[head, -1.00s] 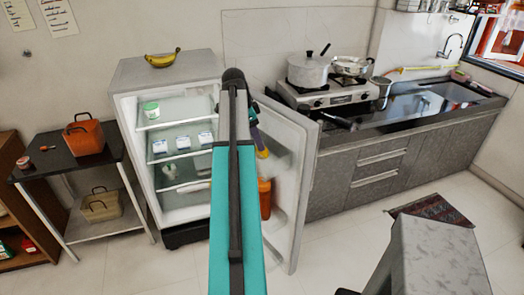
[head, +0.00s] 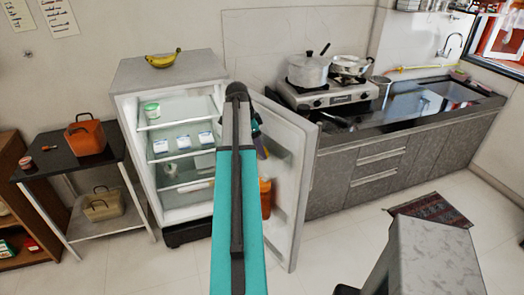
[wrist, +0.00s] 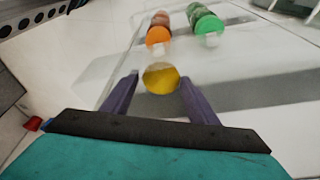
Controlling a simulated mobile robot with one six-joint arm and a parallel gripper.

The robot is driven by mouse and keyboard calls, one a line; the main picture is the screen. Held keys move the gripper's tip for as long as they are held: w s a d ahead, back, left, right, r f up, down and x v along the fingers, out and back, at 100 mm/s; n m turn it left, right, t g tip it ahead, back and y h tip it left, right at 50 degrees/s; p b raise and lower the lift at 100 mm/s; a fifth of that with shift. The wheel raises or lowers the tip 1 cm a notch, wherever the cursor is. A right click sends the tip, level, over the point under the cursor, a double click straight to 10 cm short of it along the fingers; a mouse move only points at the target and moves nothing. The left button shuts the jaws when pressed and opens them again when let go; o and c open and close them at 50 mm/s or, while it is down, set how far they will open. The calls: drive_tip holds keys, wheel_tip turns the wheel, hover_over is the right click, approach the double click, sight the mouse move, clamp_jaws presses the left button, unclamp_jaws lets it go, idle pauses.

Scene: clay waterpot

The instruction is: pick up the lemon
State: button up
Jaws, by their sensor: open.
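My gripper (wrist: 158,80) is open, its two purple fingers spread in the wrist view. A round yellow thing, which looks like the lemon (wrist: 161,77), shows between the fingertips. A small space appears on each side of it; I cannot tell whether a finger touches it. In the head view my arm hides most of my gripper (head: 261,147), which is beside the inner side of the open fridge door (head: 290,150). The lemon is mostly hidden there.
The open fridge (head: 164,215) has shelves holding small containers. An orange bottle (head: 265,197) stands low in the door. Bananas (head: 162,60) lie on top.

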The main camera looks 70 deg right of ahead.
drive_tip(key=shift+x, duration=0.95)
drive_tip(key=c, duration=0.7)
drive_tip(key=shift+r, duration=0.1)
wheel_tip(320, 180, up, 8)
drive_tip(key=b, duration=0.2)
drive_tip(key=shift+d+r+b, duration=0.1)
drive_tip(key=shift+r+b, duration=0.05)
drive_tip(key=shift+b, duration=0.2)
drive_tip(key=shift+r, duration=0.75)
